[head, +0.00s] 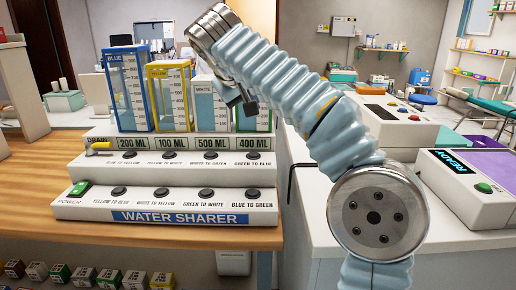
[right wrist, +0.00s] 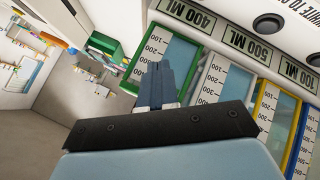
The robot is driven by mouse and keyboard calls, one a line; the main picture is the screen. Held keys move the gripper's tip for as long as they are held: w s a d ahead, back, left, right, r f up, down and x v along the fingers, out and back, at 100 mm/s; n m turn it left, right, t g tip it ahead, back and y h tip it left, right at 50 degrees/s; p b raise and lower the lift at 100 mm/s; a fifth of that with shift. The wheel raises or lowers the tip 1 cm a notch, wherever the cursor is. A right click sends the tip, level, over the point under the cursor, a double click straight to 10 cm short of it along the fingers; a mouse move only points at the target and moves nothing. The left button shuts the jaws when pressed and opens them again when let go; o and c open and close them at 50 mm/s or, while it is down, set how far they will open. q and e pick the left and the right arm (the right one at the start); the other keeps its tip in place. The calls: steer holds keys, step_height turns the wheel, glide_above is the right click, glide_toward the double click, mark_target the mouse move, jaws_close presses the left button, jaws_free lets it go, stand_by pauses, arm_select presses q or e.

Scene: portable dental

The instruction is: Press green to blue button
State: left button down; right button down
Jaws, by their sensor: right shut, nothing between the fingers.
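The water sharer (head: 180,218) is a white stepped console on the wooden counter. Its green to blue button (head: 254,155) is the dark round one at the right end of the upper row, under the 400 ML label. It looks uncovered, with nothing touching it. My right gripper (head: 249,106) is shut and empty, in front of the green-framed tank (head: 266,118) and above that button. In the right wrist view its closed fingers (right wrist: 157,70) overlap the green-framed tank (right wrist: 168,55). My left gripper is out of view.
Blue (head: 130,95), yellow (head: 170,100) and white (head: 205,108) tanks stand in a row left of the green one. A yellow drain lever (head: 98,147) and green power switch (head: 79,188) are at the left.

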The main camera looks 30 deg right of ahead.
steer(key=b, duration=0.1)
glide_above(251, 155)
step_height(251, 155, down, 7)
steer(key=shift+s+f, duration=0.1)
steer(key=shift+f, duration=0.1)
steer(key=shift+f+b, duration=0.7)
stand_by(1.8)
steer(key=shift+f+b, duration=0.3)
steer(key=shift+f, duration=0.1)
steer(key=shift+f+b, duration=0.35)
steer(key=shift+f, duration=0.1)
stand_by(0.5)
steer(key=shift+r, duration=0.1)
steer(key=shift+r+p, duration=0.75)
steer(key=shift+p, duration=0.1)
